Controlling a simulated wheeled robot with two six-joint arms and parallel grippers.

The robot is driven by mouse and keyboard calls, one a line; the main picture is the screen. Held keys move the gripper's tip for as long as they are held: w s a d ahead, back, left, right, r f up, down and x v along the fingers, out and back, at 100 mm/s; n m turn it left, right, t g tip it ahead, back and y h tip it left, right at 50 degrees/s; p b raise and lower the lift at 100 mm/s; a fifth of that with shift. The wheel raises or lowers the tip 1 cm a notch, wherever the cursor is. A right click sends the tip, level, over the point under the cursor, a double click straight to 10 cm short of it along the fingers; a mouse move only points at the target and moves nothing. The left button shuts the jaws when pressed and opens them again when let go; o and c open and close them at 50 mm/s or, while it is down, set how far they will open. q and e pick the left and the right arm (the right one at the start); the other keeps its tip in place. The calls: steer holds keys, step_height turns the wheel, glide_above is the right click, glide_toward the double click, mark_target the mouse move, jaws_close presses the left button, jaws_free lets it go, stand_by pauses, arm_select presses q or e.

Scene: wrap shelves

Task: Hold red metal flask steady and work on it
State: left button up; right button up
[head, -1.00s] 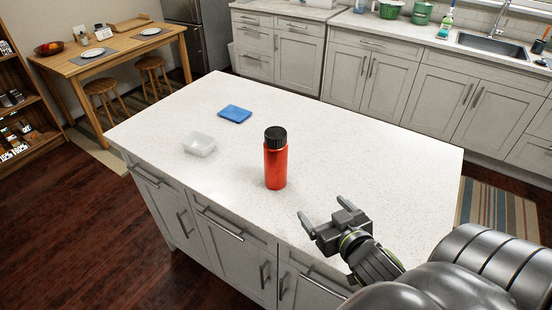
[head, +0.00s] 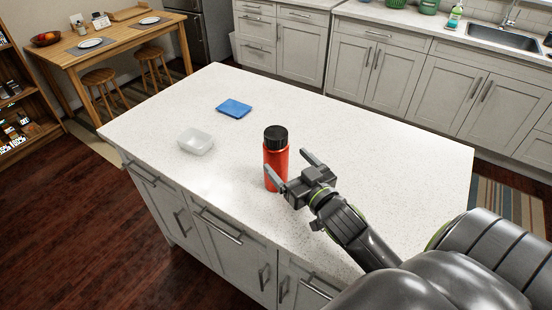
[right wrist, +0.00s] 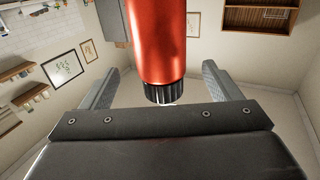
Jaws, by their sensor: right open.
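The red metal flask (head: 275,163) with a black ribbed cap stands upright on the white island countertop (head: 340,130). My right gripper (head: 288,170) is open just to the right of the flask, its two fingers pointing towards it. One finger overlaps the flask's lower part in the head view. In the right wrist view the flask (right wrist: 158,40) appears upside down between the two spread fingers (right wrist: 163,85), with a gap on each side. I cannot tell whether anything touches it. My left gripper is not in view.
A clear plastic container (head: 196,142) and a blue folded cloth or pad (head: 234,108) lie on the countertop left of and behind the flask. The counter's front edge is close to the flask. A dining table (head: 120,45) with stools stands at the back left.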

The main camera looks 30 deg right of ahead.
mark_target(272, 129)
steer(key=w, duration=0.2)
steer(key=shift+w, duration=0.35)
steer(key=w, duration=0.1)
steer(key=w+p, duration=0.1)
steer(key=w, duration=0.1)
steer(key=w+p, duration=0.1)
steer(key=shift+w+r, duration=0.2)
steer(key=shift+r, duration=0.1)
steer(key=shift+w+d+f+p, duration=0.1)
steer(key=shift+w+p, duration=0.2)
steer(key=shift+w, duration=0.1)
steer(key=shift+s, duration=0.1)
steer(key=shift+c, duration=0.8)
steer(key=c, duration=1.1)
step_height(272, 129, up, 10)
steer(key=shift+r+b, duration=0.1)
steer(key=shift+b, duration=0.2)
